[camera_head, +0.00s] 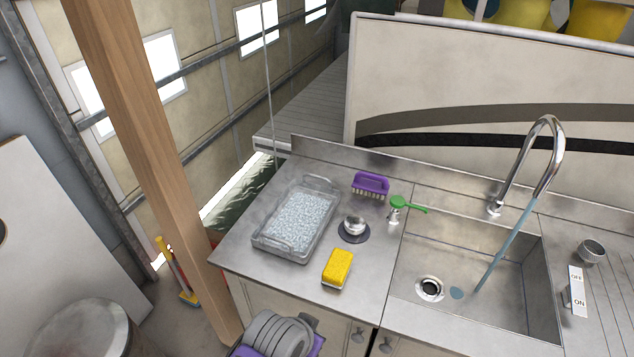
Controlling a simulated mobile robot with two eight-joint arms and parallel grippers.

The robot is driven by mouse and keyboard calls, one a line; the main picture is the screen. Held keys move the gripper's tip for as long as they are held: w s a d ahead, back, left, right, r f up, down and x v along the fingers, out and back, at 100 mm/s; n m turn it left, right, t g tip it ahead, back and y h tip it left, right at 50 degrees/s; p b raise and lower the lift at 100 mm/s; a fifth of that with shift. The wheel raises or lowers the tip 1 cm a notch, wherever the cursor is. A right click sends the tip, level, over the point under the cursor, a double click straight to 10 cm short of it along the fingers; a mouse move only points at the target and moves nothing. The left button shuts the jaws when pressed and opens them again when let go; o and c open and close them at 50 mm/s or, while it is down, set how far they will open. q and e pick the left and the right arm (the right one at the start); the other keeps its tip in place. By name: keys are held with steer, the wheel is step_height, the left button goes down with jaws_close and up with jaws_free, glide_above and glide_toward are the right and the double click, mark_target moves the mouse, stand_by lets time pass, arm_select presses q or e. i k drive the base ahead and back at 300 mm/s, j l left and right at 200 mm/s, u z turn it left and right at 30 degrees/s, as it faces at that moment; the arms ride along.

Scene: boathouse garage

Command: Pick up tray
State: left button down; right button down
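The tray (263,245) is a clear, rectangular container with a raised handle at its far end. It lies on the left part of the steel counter and holds a speckled, pale blue-white filling. Nothing is touching it from above. Neither of my grippers shows in the head view, so their state and their distance from the tray cannot be seen.
Right of the tray are a purple brush (370,184), a round metal knob-like item (354,226), a yellow sponge (338,267) and a green-handled item (399,203). A sink (450,262) with a tall faucet (547,150) lies further right. A wooden post (150,160) stands left.

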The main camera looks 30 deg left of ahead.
mark_target(292, 229)
steer(key=u, duration=1.2)
